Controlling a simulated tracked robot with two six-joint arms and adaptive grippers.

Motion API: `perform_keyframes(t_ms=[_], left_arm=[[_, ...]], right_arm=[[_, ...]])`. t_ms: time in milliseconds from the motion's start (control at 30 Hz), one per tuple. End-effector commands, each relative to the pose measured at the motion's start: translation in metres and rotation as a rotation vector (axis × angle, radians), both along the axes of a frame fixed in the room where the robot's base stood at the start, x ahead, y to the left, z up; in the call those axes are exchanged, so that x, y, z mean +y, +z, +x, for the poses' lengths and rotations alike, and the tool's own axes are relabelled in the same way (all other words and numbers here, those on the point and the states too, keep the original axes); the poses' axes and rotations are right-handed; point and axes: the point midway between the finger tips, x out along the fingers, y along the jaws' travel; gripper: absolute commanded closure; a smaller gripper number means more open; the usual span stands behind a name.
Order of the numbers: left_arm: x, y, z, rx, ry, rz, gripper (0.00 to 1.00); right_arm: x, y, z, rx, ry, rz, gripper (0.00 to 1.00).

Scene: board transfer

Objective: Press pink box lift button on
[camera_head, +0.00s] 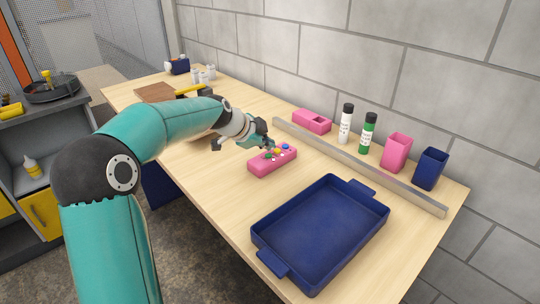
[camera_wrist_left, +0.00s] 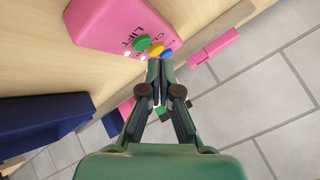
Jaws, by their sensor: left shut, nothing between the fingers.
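The pink button box (camera_head: 262,168) lies on the wooden table in front of my left gripper. It carries a green, a yellow and a blue button, with small white lights beside them. In the left wrist view the box (camera_wrist_left: 105,18) shows dark lettering reading LIFT by the green button (camera_wrist_left: 142,43). My left gripper (camera_head: 270,146) is shut and empty, above the button side of the box. In the wrist view its fingertips (camera_wrist_left: 160,64) are close to the yellow and blue buttons; I cannot tell whether they touch. My right gripper is out of view.
A dark blue tray (camera_head: 258,237) stands at the front right of the box. A grey rail (camera_head: 420,197) runs behind it, with a pink holder (camera_head: 312,121), two bottles and pink and blue cups beyond. Bare table lies left of the tray.

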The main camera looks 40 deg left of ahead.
Motion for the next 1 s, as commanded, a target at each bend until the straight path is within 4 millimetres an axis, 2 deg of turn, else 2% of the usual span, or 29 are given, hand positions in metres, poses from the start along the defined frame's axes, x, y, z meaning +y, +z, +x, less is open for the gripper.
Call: perform_keyframes(t_ms=[600,1000], left_arm=[[0.000,0.055,0.000,-0.001,0.000,0.001,1.00],[0.001,0.060,0.000,0.000,0.001,0.001,1.00]], right_arm=[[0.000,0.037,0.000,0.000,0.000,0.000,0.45],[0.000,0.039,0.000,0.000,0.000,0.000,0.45]])
